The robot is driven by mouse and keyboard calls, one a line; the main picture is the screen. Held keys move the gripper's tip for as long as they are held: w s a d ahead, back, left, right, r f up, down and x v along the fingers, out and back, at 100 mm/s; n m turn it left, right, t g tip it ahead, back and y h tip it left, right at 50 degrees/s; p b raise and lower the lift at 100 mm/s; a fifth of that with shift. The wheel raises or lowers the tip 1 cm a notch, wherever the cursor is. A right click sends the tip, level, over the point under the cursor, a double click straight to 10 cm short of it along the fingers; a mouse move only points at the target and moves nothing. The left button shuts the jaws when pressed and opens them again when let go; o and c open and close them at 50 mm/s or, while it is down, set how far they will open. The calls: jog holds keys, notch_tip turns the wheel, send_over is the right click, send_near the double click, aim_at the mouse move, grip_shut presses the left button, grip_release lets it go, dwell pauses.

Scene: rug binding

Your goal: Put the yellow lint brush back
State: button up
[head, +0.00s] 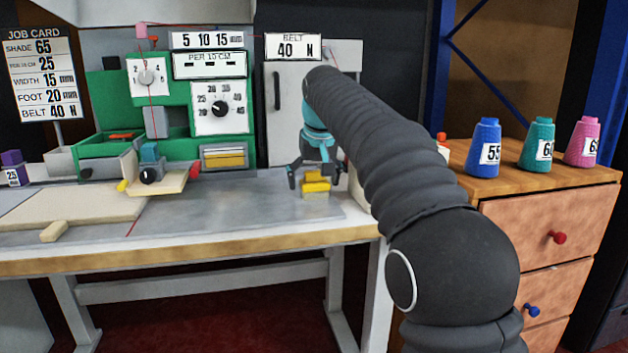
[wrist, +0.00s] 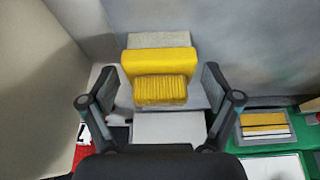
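The yellow lint brush (head: 316,186) stands on the grey worktop near its right end, with a pale base under its yellow top. In the wrist view, the brush (wrist: 160,64) shows a smooth yellow block, a ribbed yellow part nearer me and a pale speckled strip behind. My gripper (head: 315,178) is over the brush, pointing down. In the wrist view, my gripper (wrist: 161,82) has its fingers spread on the left and right of the brush, with narrow gaps showing. I see no grip on it.
The green machine (head: 165,110) stands left of my gripper, with a yellow-striped slot (head: 224,157) low on its front. A grey cabinet (head: 285,115) stands behind. A wooden drawer unit (head: 550,215) with several thread cones is at right. The worktop (head: 245,205) is clear between machine and brush.

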jog(key=shift+r, duration=0.15)
jog(key=p+v, duration=0.4)
jog(key=v, duration=0.8)
jog(key=s+d+f+m, duration=0.1)
jog(key=s+d+f, duration=0.3)
jog(key=s+d, duration=0.3)
jog(key=s+d+f+m, duration=0.1)
jog(key=s+d+f, duration=0.2)
jog(key=s+d, duration=0.5)
jog(key=s+d+f+m+t+h, duration=0.1)
jog(key=s+d+f, duration=0.2)
jog(key=s+f, duration=1.5)
jog(key=shift+s+d, duration=0.25)
jog(key=shift+s, duration=0.15)
